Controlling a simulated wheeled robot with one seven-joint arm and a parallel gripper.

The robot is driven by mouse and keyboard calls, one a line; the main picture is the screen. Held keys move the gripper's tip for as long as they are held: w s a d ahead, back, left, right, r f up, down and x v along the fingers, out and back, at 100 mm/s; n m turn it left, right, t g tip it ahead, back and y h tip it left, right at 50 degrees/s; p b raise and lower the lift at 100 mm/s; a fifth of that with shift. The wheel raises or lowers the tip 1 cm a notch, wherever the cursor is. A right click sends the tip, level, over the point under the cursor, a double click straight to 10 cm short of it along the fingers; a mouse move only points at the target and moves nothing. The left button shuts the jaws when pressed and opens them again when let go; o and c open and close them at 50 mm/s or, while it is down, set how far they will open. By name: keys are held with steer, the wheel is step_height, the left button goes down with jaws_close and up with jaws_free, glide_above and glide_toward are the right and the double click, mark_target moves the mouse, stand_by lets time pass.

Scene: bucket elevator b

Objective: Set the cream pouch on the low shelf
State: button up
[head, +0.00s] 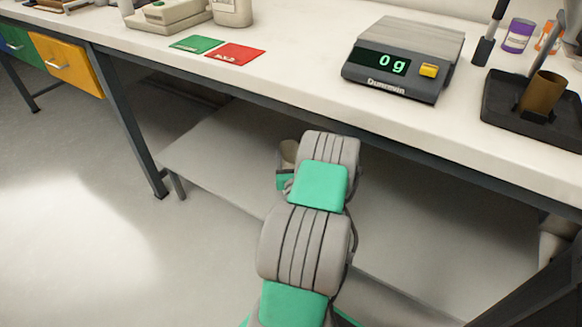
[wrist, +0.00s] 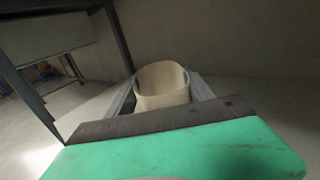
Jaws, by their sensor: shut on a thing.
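The low shelf (head: 215,165) is a grey board under the bench; my arm crosses in front of it in the head view. The cream pouch (wrist: 162,85) sits between the fingers of my gripper (wrist: 163,92) in the wrist view, and my gripper is shut on it. I cannot tell whether the pouch touches the shelf.
The white bench top (head: 310,70) hangs above the shelf, with a scale (head: 405,55) reading 0 g, a green card (head: 197,44), a red card (head: 236,54) and a black tray (head: 535,105). A bench leg (head: 130,125) stands at the left. The shelf's visible left part is clear.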

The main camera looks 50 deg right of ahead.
step_height(320, 180, down, 3)
steer(key=shift+w+f+b, duration=0.1)
steer(key=shift+b, duration=1)
steer(key=shift+f, duration=0.2)
steer(key=o, duration=1.8)
